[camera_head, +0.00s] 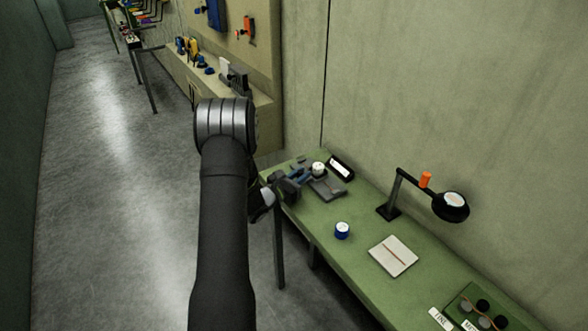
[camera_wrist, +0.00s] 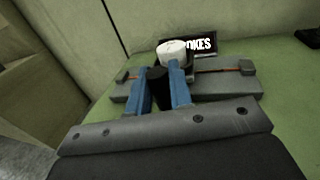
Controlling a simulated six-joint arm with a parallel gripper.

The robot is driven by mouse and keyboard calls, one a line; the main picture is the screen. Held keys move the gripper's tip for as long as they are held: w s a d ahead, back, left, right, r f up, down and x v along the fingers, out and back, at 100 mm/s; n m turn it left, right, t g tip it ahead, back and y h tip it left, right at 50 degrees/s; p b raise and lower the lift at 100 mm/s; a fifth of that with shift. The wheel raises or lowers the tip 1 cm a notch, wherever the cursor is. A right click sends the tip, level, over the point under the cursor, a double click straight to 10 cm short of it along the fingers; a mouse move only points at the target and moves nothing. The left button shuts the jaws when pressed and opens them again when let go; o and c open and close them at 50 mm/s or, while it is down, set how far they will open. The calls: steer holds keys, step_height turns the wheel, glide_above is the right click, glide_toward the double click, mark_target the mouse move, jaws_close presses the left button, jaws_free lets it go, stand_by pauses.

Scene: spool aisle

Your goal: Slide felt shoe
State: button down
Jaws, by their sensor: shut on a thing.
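A grey block-like fixture (camera_wrist: 215,85) with a thin orange line along its top stands on the green bench; it also shows in the head view (camera_head: 328,189). My gripper (camera_wrist: 159,72) has blue fingers shut on a dark upright post (camera_wrist: 157,82) at the near side of the fixture. In the head view my gripper (camera_head: 300,174) is at the bench's far left end. A white round-topped piece (camera_wrist: 173,47) stands just behind the fingers. I cannot tell for sure which part is the felt shoe. The fingers hide part of the fixture.
A black sign (camera_wrist: 200,45) ending in "OKES" stands behind the fixture. On the green bench (camera_head: 360,223) are a blue-sided round tin (camera_head: 342,230), a pale notebook (camera_head: 393,256), a black lamp-like stand (camera_head: 390,210) and a tray (camera_head: 478,312). A wall runs behind.

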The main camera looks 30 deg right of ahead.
steer(key=shift+s, duration=0.85)
steer(key=c, duration=1.3)
jaws_free()
steer(key=v, duration=1.7)
steer(key=shift+a, duration=0.2)
